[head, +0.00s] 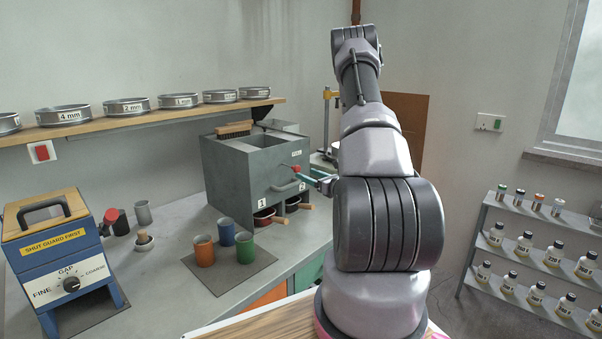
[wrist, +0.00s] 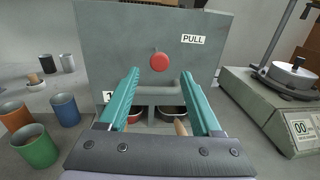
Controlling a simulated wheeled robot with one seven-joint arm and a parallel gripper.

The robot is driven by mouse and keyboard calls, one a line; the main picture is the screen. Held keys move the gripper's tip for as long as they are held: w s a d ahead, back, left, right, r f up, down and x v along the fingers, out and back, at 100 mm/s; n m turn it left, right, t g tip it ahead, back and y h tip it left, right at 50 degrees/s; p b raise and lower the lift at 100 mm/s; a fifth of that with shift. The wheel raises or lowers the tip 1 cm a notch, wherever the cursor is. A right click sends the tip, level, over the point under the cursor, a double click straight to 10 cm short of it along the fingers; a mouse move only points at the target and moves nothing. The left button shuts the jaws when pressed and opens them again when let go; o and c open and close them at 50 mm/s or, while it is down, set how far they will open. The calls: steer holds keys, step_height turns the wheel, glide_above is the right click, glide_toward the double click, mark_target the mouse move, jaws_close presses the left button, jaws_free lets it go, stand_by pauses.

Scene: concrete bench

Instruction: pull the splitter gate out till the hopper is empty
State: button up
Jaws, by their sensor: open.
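The splitter (head: 240,172) is a dark grey box on the bench with an open hopper top (head: 258,143). I cannot see into the hopper from here. The gate's round red knob (wrist: 159,62) sits on the front face beside a PULL label (wrist: 193,39); the knob also shows in the head view (head: 296,168). My gripper (wrist: 161,76) has teal fingers, open and empty, one to each side of the knob's line. Whether the fingertips reach the knob is unclear. Two pans with wooden handles, a red one (head: 265,217) and a dark one (wrist: 171,112), sit in the bays marked 1 and 2.
Orange (head: 204,250), blue (head: 226,231) and green (head: 245,247) cups stand on a mat left of the splitter. A blue grinder (head: 62,255) stands further left. A brush (head: 234,129) lies on the splitter's top.

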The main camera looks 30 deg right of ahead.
steer(key=shift+v, duration=2.4)
steer(key=shift+a, duration=0.1)
